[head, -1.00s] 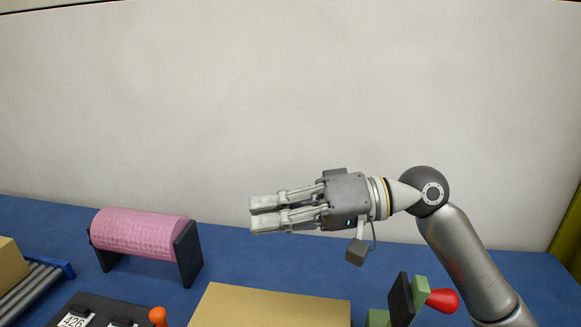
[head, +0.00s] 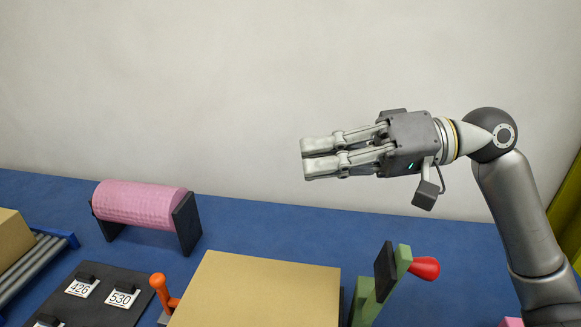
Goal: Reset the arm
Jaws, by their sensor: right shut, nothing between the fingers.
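My right gripper (head: 302,158) is shut and empty. It is raised in front of the pale wall with its fingers pointing left, above the blue table and apart from everything on it. Below it stands a green mechanism (head: 365,299) with a tilted green lever, a black plate (head: 386,272) and a red knob (head: 425,268) on its right side. An orange handle (head: 160,287) stands left of a tan box (head: 260,290). My left gripper is not in view.
A pink roller (head: 140,204) on black supports stands at the back left. A dark board (head: 112,308) carries tags reading 426 and 530. A roller conveyor (head: 30,262) with a cardboard box (head: 12,238) is at the left edge. The blue table (head: 280,225) is clear behind the tan box.

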